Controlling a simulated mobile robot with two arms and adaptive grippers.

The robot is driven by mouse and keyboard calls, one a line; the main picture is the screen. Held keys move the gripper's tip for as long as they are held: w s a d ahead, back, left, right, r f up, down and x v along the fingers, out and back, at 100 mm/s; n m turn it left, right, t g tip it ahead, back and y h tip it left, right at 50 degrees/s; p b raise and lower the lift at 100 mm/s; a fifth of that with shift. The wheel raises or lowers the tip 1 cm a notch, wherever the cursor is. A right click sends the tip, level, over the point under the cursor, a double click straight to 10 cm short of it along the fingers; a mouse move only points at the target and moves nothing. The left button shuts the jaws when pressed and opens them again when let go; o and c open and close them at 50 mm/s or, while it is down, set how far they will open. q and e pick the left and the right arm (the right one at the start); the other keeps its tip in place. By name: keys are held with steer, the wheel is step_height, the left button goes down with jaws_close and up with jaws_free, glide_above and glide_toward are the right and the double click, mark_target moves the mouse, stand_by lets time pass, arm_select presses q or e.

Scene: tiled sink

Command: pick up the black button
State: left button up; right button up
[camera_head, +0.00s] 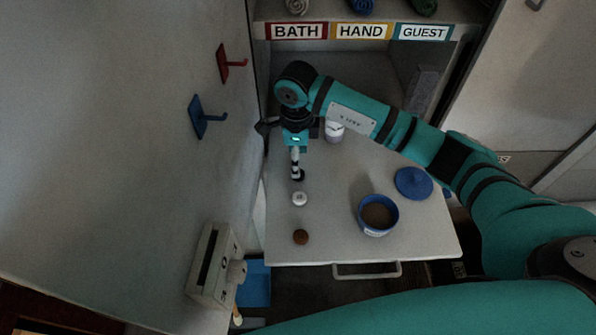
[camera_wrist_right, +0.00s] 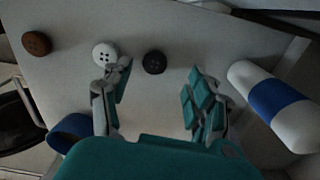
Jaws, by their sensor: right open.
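The black button (camera_wrist_right: 154,62) lies flat on the pale tabletop in the wrist view, just beyond the gap between the fingertips. My right gripper (camera_wrist_right: 158,72) is open and empty, one finger on each side of the button's line. In the head view the gripper (camera_head: 296,160) points down over the table, and the black button (camera_head: 299,175) shows as a dark spot by its fingertips. The white button (camera_wrist_right: 105,54) lies beside the left fingertip, partly overlapped by it. The brown button (camera_wrist_right: 37,43) lies farther left. My left gripper is out of view.
A blue pot (camera_head: 366,228) with brown contents and a blue lid (camera_head: 413,183) stand right of the buttons. A white bottle with a blue band (camera_wrist_right: 286,112) is near the right finger. The wall with hooks (camera_head: 207,118) borders the table's left side.

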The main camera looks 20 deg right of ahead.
steer(key=f, duration=0.1)
steer(key=f+p, duration=0.1)
steer(key=f, duration=0.1)
steer(key=shift+s+f, duration=0.3)
steer(key=shift+s, duration=0.1)
steer(key=shift+f, duration=0.35)
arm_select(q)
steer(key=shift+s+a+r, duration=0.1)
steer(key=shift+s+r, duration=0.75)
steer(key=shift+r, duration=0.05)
arm_select(e)
steer(key=shift+w, duration=0.1)
steer(key=shift+c, duration=0.3)
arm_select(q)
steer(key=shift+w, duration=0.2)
arm_select(e)
steer(key=c, duration=0.8)
